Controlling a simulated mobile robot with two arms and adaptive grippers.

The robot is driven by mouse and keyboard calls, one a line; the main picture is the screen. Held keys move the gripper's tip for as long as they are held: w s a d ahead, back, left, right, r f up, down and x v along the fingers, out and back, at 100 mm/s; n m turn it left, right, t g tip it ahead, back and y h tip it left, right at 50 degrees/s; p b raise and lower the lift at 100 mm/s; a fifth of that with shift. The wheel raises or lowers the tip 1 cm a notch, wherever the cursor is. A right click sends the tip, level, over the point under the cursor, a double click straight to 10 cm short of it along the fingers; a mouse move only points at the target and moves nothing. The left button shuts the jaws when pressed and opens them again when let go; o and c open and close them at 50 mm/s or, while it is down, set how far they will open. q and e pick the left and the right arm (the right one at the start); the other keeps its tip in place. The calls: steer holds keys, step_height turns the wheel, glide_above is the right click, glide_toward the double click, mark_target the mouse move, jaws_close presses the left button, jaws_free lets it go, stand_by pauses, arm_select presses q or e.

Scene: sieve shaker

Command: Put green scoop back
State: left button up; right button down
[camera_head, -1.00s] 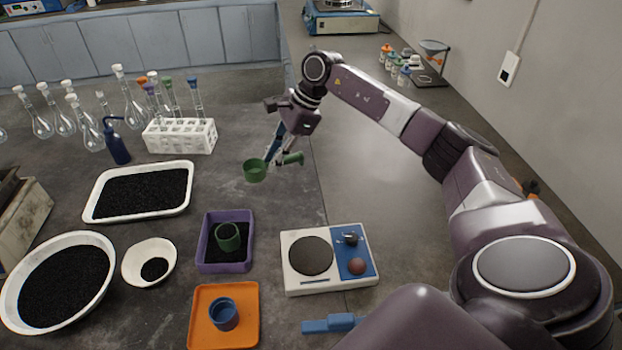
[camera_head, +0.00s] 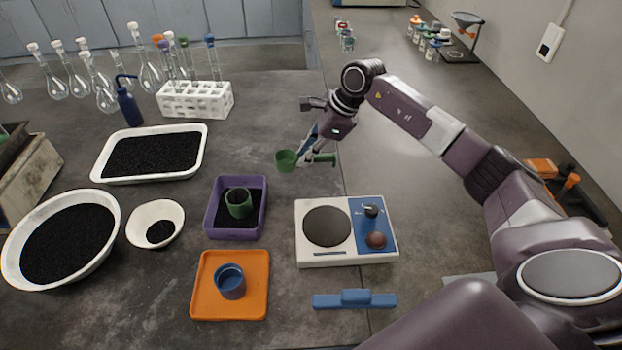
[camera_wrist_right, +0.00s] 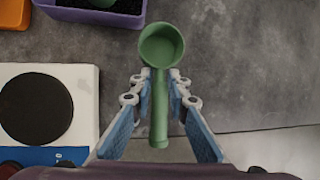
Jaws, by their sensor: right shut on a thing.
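The green scoop (camera_head: 287,161) is held above the bench by my right gripper (camera_head: 314,157). In the right wrist view, the gripper (camera_wrist_right: 159,100) is shut on the handle of the scoop (camera_wrist_right: 160,47), with its cup beyond the fingertips. The cup's inside looks empty there. The scoop is behind and above the scale and to the right of the purple tray (camera_head: 262,208). A dark green cup (camera_head: 238,203) stands in black grains in that tray. My left gripper is not in view.
A scale (camera_head: 345,255) stands in front of the held scoop. An orange tray (camera_head: 230,312) holds a blue cup (camera_head: 230,282). A blue tool (camera_head: 354,299) lies at front right. White trays and bowls of black grains fill the left. A white tube rack (camera_head: 196,101) stands behind. Bare bench lies behind the purple tray.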

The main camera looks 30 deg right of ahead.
steer(key=shift+f, duration=0.7)
step_height(320, 180, down, 4)
steer(key=shift+a+r+b, duration=0.15)
steer(key=shift+r+b, duration=0.1)
steer(key=shift+b, duration=0.95)
steer(key=shift+f, duration=0.35)
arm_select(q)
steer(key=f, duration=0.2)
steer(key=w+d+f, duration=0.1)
arm_select(e)
steer(key=shift+d, duration=0.2)
steer(key=shift+a, duration=0.1)
steer(key=c, duration=1.8)
jaws_free()
steer(key=shift+f, duration=0.1)
steer(key=shift+c, duration=0.2)
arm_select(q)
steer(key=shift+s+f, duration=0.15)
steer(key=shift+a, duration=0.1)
